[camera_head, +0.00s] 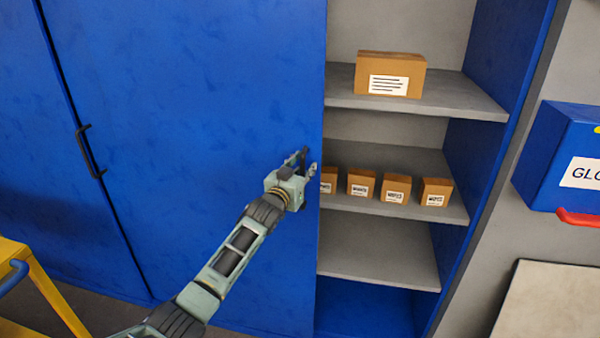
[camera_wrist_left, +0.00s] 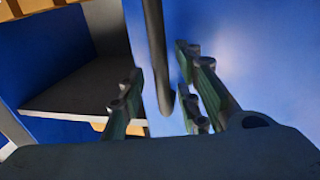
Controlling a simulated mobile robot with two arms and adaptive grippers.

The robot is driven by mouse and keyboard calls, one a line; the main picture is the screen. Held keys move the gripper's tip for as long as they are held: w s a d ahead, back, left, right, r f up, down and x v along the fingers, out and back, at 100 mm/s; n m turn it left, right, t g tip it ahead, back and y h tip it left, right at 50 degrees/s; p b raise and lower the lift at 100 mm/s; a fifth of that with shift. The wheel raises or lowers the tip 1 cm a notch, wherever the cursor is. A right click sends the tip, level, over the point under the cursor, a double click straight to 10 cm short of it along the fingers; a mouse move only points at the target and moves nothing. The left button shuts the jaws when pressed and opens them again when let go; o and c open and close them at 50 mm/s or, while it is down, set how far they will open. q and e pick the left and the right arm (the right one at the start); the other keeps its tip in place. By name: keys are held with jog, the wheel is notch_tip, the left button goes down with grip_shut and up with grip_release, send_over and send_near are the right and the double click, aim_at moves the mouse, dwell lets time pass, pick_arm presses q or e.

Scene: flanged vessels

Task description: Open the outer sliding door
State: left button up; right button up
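The blue sliding door (camera_head: 200,110) covers the middle of the cabinet in the head view, and its right edge borders an uncovered shelf bay. My left gripper (camera_head: 305,163) is at this right edge, about mid-height. In the left wrist view, a dark upright handle bar (camera_wrist_left: 156,50) on the door's blue face lies between the spread fingers of my left gripper (camera_wrist_left: 162,75). Gaps show on both sides of the bar, so the gripper looks open around it. In the head view the gripper mostly hides this handle. My right gripper is not in view.
The open bay holds a large brown box (camera_head: 390,75) and several small boxes (camera_head: 396,188) on shelves. Another blue panel with a black handle (camera_head: 90,150) is at left. A blue glove box (camera_head: 565,155) is at right, a yellow cart (camera_head: 45,295) at lower left.

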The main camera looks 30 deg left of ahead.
pick_arm(q)
jog(key=s, duration=1.2)
jog(key=shift+d, duration=0.45)
jog(key=shift+f, duration=0.1)
